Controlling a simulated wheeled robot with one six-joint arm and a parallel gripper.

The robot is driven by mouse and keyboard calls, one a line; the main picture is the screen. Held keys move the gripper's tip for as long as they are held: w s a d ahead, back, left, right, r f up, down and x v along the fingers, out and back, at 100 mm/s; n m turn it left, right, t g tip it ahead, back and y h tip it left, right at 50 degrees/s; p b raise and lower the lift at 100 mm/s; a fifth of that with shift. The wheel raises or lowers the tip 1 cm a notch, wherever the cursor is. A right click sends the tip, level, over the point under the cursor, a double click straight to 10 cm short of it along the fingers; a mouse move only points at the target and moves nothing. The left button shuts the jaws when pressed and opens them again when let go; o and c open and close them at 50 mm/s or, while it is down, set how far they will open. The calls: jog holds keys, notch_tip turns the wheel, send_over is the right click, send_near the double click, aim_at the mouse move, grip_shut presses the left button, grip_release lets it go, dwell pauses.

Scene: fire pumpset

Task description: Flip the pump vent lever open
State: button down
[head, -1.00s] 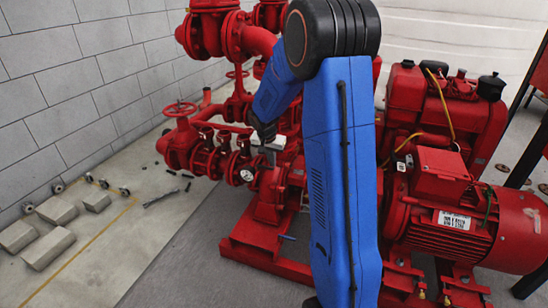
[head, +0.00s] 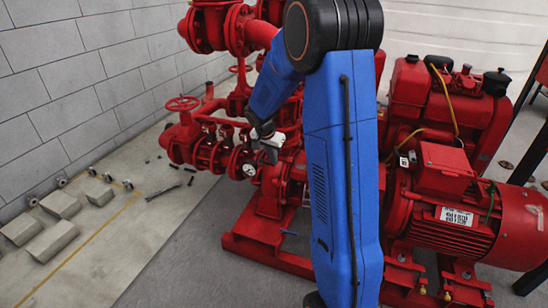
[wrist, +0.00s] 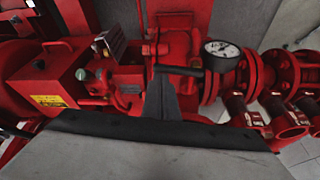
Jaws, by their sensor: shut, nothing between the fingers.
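The pump (head: 271,190) is a red casing low behind my arm in the head view. In the wrist view, a dark lever-like bar (wrist: 178,70) lies across the red pump top, just left of a round white gauge (wrist: 222,49). I cannot be sure that this bar is the vent lever. My gripper (wrist: 163,82) is shut and empty, its grey fingers pointing at the bar. The fingertips overlap the bar's lower edge in the picture; whether they touch is unclear. In the head view my gripper (head: 270,150) is small beside the red pipework, its fingertips hard to make out.
Red pipes and valves with a handwheel (head: 183,103) stand left of the pump. A red motor (head: 450,215) is on the right. Pale blocks (head: 48,243) lie on the floor at left. Open grey floor lies in front of the pump frame.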

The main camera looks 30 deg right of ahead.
jog(key=a+m+g, duration=0.4)
jog(key=a+m, duration=0.2)
jog(key=m, duration=0.6)
jog(key=shift+s+m, duration=0.35)
jog(key=shift+m, duration=0.05)
jog(key=shift+w+d, duration=0.1)
jog(key=shift+w+d, duration=0.4)
jog(key=shift+w, duration=0.1)
